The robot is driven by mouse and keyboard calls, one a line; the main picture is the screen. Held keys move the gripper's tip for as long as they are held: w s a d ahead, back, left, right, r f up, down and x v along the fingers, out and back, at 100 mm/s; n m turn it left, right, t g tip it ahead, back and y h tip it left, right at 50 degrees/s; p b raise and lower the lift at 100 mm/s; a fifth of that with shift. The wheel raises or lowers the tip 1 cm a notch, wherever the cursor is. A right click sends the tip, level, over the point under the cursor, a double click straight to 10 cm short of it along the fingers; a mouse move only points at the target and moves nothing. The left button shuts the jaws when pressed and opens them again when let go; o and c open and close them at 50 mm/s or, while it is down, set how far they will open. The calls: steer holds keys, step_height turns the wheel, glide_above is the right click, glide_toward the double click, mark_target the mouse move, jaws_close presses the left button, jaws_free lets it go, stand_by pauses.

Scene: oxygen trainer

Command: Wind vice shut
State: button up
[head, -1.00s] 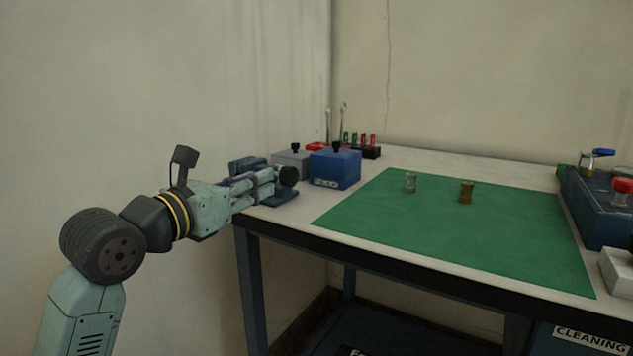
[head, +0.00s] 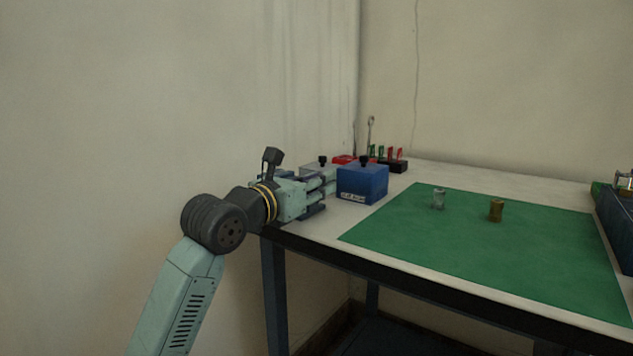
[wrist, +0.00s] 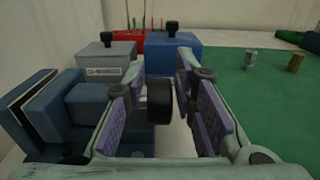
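The blue vice (wrist: 88,105) stands at the left in the wrist view, with its jaw blocks apart. Its round black knob (wrist: 160,101) faces right, between the purple-padded fingers of my gripper (wrist: 161,82). The fingers are spread, with a narrow gap showing on each side of the knob; I see no firm contact. In the head view my gripper (head: 328,180) hides most of the vice, including the knob. Part of the vice's base (head: 312,212) shows below the fingers.
A blue box (head: 362,184) with a black knob is close beyond my fingertips, with a grey box (head: 318,171) beside it. A green mat (head: 470,245) holds a clear jar (head: 438,198) and a brass piece (head: 495,211). The wall is close at the left.

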steer(key=shift+c, duration=0.2)
jaws_close()
steer(key=shift+r+p, duration=0.2)
steer(key=shift+p, duration=0.3)
steer(key=shift+w+d+r+g+y+p, duration=0.1)
steer(key=shift+w+r+g+y+p, duration=0.1)
steer(key=shift+g+y+p, duration=0.85)
steer(key=g+p, duration=0.1)
steer(key=p, duration=0.1)
steer(key=shift+p, duration=0.35)
steer(key=g+y+p, duration=0.1)
steer(key=p, duration=0.1)
steer(key=g+y+p, duration=0.1)
steer(key=g+p, duration=0.1)
steer(key=g+y+p, duration=0.1)
steer(key=p, duration=0.1)
steer(key=shift+w+d+f+p, duration=0.3)
steer(key=shift+w, duration=0.05)
steer(key=shift+f+g+y+p, duration=0.25)
steer(key=shift+g+y+p, duration=0.6)
steer(key=shift+p, duration=0.4)
steer(key=shift+d+f+g+p, duration=0.15)
steer(key=shift+f+g+p, duration=0.15)
steer(key=shift+g+p, duration=0.4)
steer(key=shift+f+y, duration=0.15)
steer(key=shift+y, duration=0.15)
